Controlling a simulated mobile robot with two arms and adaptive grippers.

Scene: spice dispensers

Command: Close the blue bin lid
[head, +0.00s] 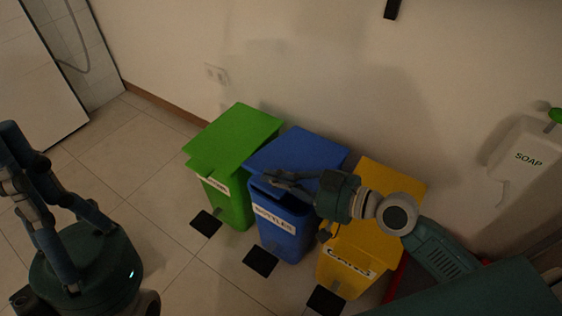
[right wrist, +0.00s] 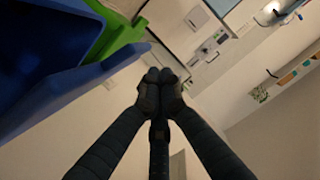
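The blue bin (head: 285,231), labelled BOTTLES, stands between a green bin and a yellow bin. Its blue lid (head: 304,146) lies over the top, sloping toward the front; I cannot tell whether it is fully down. My right gripper (head: 276,178) is over the lid's front part and hides some of it. In the right wrist view its fingers (right wrist: 161,78) are together with nothing between them, and blue surfaces (right wrist: 75,86) fill the left side. My left gripper (head: 12,155) is at the left edge, away from the bins; its tips are partly cut off.
The green bin (head: 236,204) stands to the left and the yellow bin (head: 346,250) to the right, partly behind my right arm. Dark squares (head: 261,261) lie on the floor before the bins. A soap dispenser (head: 526,160) is on the right wall. Open floor lies left of the bins.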

